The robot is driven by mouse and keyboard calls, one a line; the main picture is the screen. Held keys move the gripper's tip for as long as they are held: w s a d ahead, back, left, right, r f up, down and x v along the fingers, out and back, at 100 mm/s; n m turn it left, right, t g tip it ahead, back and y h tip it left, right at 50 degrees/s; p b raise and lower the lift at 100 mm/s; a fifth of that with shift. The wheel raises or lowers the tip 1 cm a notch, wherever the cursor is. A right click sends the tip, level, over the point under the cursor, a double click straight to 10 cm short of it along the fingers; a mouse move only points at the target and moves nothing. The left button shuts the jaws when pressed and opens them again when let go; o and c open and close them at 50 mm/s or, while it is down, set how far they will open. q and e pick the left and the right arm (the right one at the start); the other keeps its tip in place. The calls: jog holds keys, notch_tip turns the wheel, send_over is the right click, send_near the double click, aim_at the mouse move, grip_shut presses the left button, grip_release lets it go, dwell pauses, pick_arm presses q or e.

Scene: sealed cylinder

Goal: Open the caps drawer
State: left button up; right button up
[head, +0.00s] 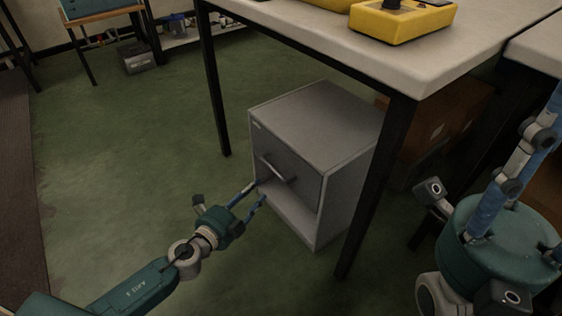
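A grey cabinet (345,165) stands on the floor under the table. Its front has a darker drawer panel (300,190) with a bar handle (278,169); this panel looks flush with the cabinet. A lighter panel lies below it. No label is readable, so I cannot tell which drawer is for caps. My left gripper (259,192) is open, with its two blue fingers apart at the lower left of the handle. I see nothing between them; whether a finger touches the cabinet is unclear. My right gripper (500,225) is close at the right edge, its fingertips not clearly visible.
The table (330,35) has dark legs, one (378,185) just right of the cabinet. A yellow device (403,20) sits on top. A brown box (445,125) is behind the cabinet. Green floor (130,150) is clear to the left.

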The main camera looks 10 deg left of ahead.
pick_arm(q)
jog(key=b+x, duration=0.1)
jog(key=x, duration=1)
jog(key=shift+b, duration=0.4)
jog(key=shift+w, duration=0.1)
grip_shut()
